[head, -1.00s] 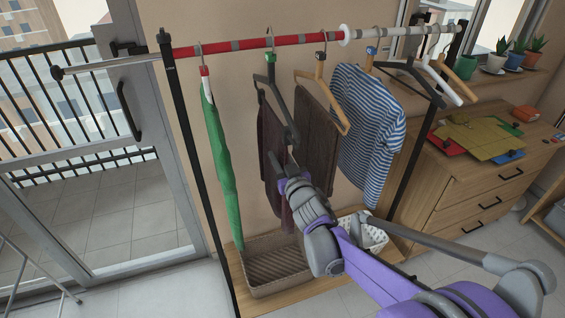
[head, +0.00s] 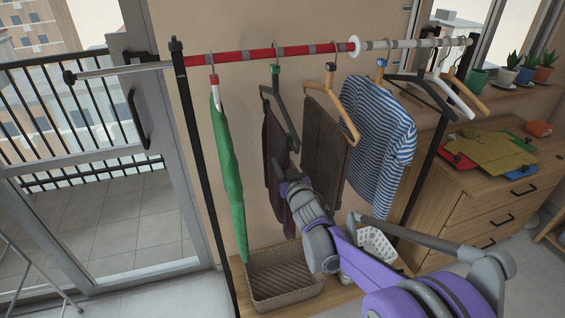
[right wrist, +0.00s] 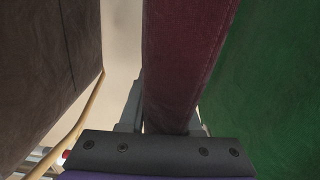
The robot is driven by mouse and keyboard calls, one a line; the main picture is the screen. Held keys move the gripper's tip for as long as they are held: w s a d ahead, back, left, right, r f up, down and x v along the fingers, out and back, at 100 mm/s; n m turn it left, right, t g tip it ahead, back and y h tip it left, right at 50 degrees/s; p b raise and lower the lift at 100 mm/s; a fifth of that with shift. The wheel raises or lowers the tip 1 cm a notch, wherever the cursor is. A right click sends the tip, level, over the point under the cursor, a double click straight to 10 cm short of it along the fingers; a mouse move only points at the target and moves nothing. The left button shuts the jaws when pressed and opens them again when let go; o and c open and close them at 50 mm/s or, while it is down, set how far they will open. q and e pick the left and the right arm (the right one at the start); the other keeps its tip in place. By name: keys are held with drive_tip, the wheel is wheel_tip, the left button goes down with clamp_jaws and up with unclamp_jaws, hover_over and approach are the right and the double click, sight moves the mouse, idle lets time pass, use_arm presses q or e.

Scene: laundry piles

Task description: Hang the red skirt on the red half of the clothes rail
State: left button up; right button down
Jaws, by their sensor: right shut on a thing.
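The dark red skirt (head: 273,150) hangs from a dark grey hanger (head: 285,115) with a green piece at its neck. The hanger's hook is at the red half of the clothes rail (head: 305,50); whether it bears the weight I cannot tell. My right gripper (head: 287,180) is shut on the skirt, below the hanger. In the right wrist view the red cloth (right wrist: 187,55) runs between the two fingers (right wrist: 168,118). The fingertips are partly hidden by cloth. My left gripper is not in view.
A green garment (head: 226,170) hangs left of the skirt and a brown one (head: 323,145) right of it, both close. A striped shirt (head: 375,135) hangs near the white half (head: 400,43). A woven basket (head: 285,290) stands below. A wooden dresser (head: 480,210) is at right.

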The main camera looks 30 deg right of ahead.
drive_tip(key=shift+f, duration=0.15)
drive_tip(key=c, duration=0.5)
unclamp_jaws()
drive_tip(key=s+a+f+g+y+p, duration=0.1)
drive_tip(key=s+a+f+g+p, duration=0.1)
drive_tip(key=s+a, duration=0.4)
drive_tip(key=s+a+f+n+g+y+p, duration=0.1)
drive_tip(key=s+a+g+p, duration=0.3)
drive_tip(key=s, duration=1.1)
drive_tip(key=s+a+f+g+y+p, duration=0.2)
drive_tip(key=s+a+g, duration=0.4)
drive_tip(key=s+a, duration=0.3)
drive_tip(key=shift+s+a+f+n+p, duration=0.1)
drive_tip(key=shift+s+f+n+p, duration=0.2)
drive_tip(key=shift+s, duration=0.35)
drive_tip(key=shift+s+f+n+p, duration=0.1)
drive_tip(key=shift+s+p, duration=0.25)
drive_tip(key=shift+s, duration=0.3)
